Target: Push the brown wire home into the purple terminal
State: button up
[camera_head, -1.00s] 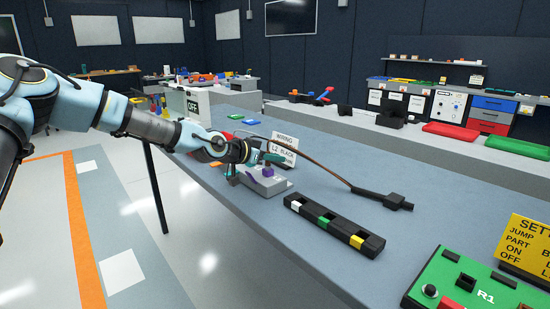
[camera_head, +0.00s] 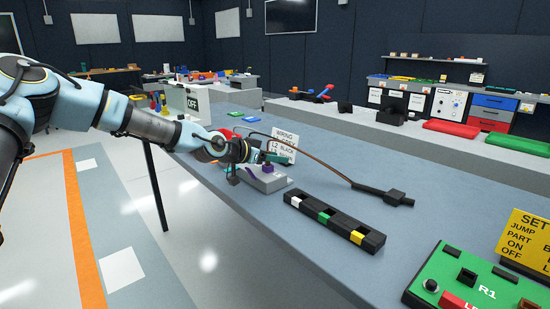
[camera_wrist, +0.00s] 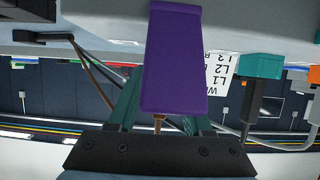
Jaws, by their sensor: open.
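The purple terminal (camera_head: 267,168) stands on a grey block (camera_head: 264,180) at the left of the bench, partly covered by my gripper (camera_head: 258,159). In the wrist view the purple terminal (camera_wrist: 172,55) fills the middle and hides the fingertips of my open gripper (camera_wrist: 160,112). Its teal fingers show on either side. A short brown piece (camera_wrist: 158,122) shows below the terminal, between the fingers; how deep it sits I cannot tell. The brown wire (camera_head: 312,160) arches from the block area to a black connector (camera_head: 397,198) on the bench.
A wiring card (camera_head: 284,145) stands behind the block. A black strip with white, green and yellow marks (camera_head: 333,222) lies in front. A green board (camera_head: 478,285) is at the lower right. The wrist view shows a teal terminal (camera_wrist: 260,66) at the right.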

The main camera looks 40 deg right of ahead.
jog(key=shift+a, duration=0.1)
jog(key=shift+w+a+r, duration=0.1)
jog(key=shift+a+r, duration=0.05)
jog(key=shift+a, duration=0.2)
jog(key=b+v, duration=0.2)
jog(key=v, duration=0.8)
jog(key=shift+d, duration=0.1)
